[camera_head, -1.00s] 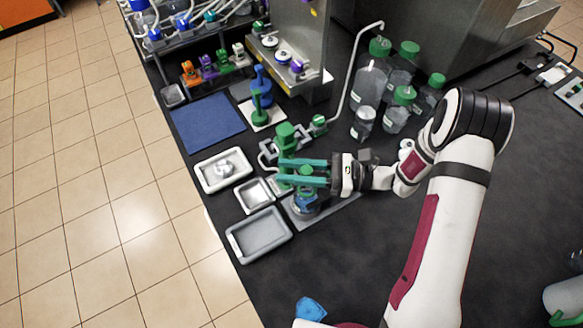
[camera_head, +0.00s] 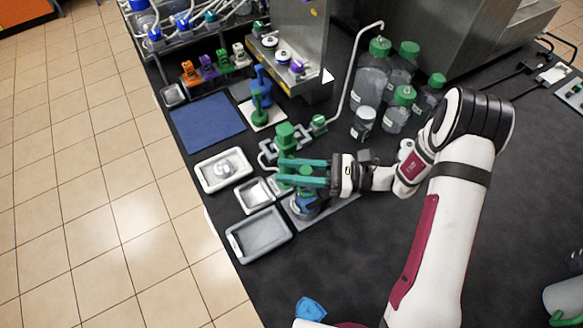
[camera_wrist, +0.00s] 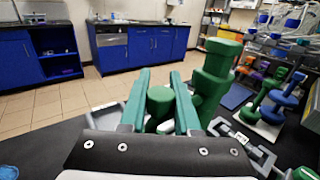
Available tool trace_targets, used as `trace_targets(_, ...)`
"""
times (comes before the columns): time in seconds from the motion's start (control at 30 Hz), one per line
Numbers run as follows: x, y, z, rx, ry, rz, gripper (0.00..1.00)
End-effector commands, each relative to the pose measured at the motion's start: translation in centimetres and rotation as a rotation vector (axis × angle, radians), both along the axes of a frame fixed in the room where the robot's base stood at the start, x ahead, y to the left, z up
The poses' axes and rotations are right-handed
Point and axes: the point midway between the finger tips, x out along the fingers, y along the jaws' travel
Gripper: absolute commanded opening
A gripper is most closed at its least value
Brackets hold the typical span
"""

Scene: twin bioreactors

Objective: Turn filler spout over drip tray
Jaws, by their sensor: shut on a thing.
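My gripper (camera_head: 283,171), with teal fingers, is shut on a green knob (camera_head: 306,171) on top of a blue-and-grey filler unit (camera_head: 304,206). In the wrist view the green knob (camera_wrist: 160,101) sits between the two fingers, with a white part just below it. I cannot clearly make out the spout; the fingers hide part of the unit. A small metal tray (camera_head: 243,195) lies left of the unit. A larger grey tray (camera_head: 233,246) lies in front of it. I cannot tell for sure which is the drip tray.
A tall green stepped post (camera_wrist: 215,75) stands close to the right finger. A white-rimmed tray (camera_head: 201,177) and a blue mat (camera_head: 206,122) lie behind and left. Green-capped bottles (camera_head: 371,83) stand behind my arm.

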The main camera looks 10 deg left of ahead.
Motion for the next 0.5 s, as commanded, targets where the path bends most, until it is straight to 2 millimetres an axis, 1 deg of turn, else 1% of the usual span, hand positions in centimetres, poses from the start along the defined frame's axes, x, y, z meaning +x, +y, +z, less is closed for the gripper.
trace_targets(0.17, -0.4, 0.4, 0.0, -0.001, 0.004, -0.056, 0.0)
trace_targets(0.27, -0.5, 0.8, 0.0, 0.0, 0.004, -0.119, 0.0)
trace_targets(0.5, -0.9, 2.3, 0.0, -0.001, 0.006, -0.328, 0.0)
